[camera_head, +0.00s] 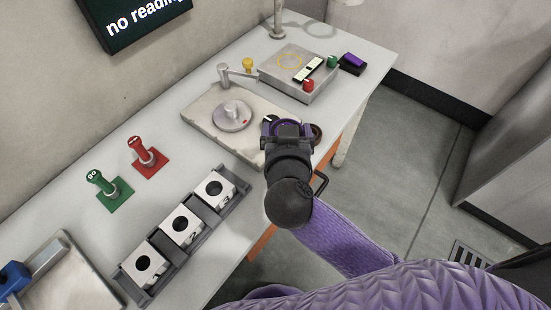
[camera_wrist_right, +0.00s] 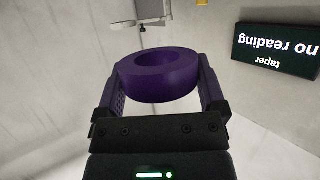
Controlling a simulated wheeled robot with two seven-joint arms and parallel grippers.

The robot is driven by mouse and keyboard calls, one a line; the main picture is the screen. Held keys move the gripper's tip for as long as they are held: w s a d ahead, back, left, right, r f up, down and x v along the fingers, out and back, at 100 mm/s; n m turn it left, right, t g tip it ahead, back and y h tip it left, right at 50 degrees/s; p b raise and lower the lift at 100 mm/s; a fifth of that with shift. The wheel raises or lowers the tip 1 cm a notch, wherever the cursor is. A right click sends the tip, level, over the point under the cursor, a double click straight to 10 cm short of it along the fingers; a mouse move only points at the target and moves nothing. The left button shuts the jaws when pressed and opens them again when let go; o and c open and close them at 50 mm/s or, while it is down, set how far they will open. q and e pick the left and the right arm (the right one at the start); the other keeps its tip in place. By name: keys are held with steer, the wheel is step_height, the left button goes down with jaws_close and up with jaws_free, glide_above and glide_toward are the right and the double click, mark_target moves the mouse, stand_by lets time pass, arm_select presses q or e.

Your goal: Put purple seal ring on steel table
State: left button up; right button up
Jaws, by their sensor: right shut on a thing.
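My right gripper (camera_head: 287,127) is shut on the purple seal ring (camera_head: 289,122), near the front edge of the long grey bench. In the right wrist view the ring (camera_wrist_right: 159,77) sits between the two fingers (camera_wrist_right: 160,85), its hole visible, with open space around it. A low, square grey metal block, which looks like the steel table (camera_head: 323,89), stands farther back on the bench. A yellow circle is marked on its top, with a small black-and-white gauge lying beside the circle. My left gripper is not in view.
A stone slab (camera_head: 205,119) with a round plate lies left of my gripper. A dark brown ring (camera_head: 316,134) is close on its right. Green (camera_head: 333,62) and red (camera_head: 308,85) knobs and a purple-topped black box (camera_head: 352,63) are by the block. A numbered rack (camera_head: 226,205) stands nearer.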

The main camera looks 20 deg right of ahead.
steer(key=f, duration=0.2)
steer(key=f+n+y, duration=0.1)
steer(key=f, duration=0.1)
steer(key=f+y, duration=0.1)
steer(key=f, duration=0.1)
steer(key=shift+w+a+f+n, duration=0.1)
steer(key=shift+a+f+n, duration=0.3)
steer(key=shift+f, duration=0.1)
